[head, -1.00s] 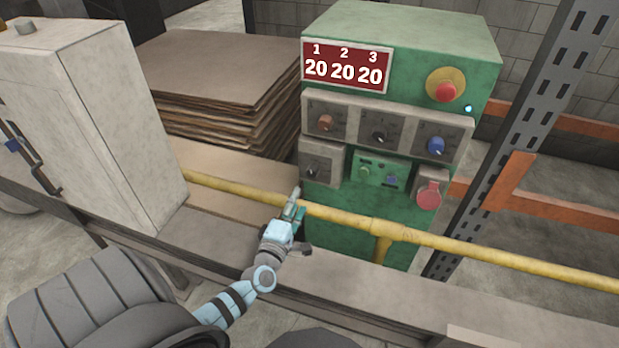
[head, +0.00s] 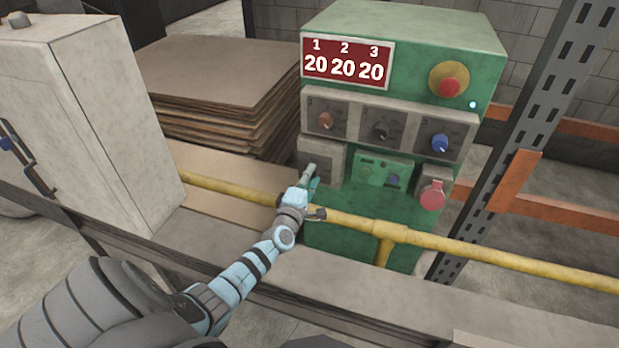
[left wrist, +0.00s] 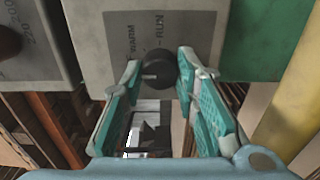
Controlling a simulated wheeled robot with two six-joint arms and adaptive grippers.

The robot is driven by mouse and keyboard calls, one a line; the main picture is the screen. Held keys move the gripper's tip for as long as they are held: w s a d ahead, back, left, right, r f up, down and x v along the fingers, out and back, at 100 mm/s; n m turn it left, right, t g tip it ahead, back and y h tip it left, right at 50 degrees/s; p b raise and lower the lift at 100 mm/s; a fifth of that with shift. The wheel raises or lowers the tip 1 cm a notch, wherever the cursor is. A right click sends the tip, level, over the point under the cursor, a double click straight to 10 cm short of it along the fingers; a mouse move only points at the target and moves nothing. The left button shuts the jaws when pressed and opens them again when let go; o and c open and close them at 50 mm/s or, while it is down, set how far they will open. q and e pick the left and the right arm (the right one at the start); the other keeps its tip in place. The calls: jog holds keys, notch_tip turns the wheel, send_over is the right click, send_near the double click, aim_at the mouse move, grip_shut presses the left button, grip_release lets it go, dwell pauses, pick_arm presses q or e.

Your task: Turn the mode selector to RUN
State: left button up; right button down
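The mode selector (left wrist: 157,72) is a dark round knob on a grey plate, with WARM and RUN printed above it in the left wrist view. My left gripper (left wrist: 158,70) is open, with one teal finger on each side of the knob and the fingertips near its sides. I cannot tell whether they touch it. In the head view my left gripper (head: 310,171) is in front of the selector's grey plate (head: 320,151) at the lower left of the green cabinet (head: 365,205), and hides the knob. My right gripper is not in view.
A yellow rail (head: 410,236) runs across in front of the cabinet, just below my left gripper. An orange knob (head: 326,120), a black knob (head: 380,130) and a blue knob (head: 439,142) sit above. A red emergency button (head: 450,86) is at the upper right.

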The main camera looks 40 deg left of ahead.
pick_arm(q)
grip_shut()
jog(key=shift+m, duration=0.3)
jog(key=shift+m+p, duration=2.95)
jog(key=shift+m, duration=5.65)
jog(key=o, duration=1)
grip_release()
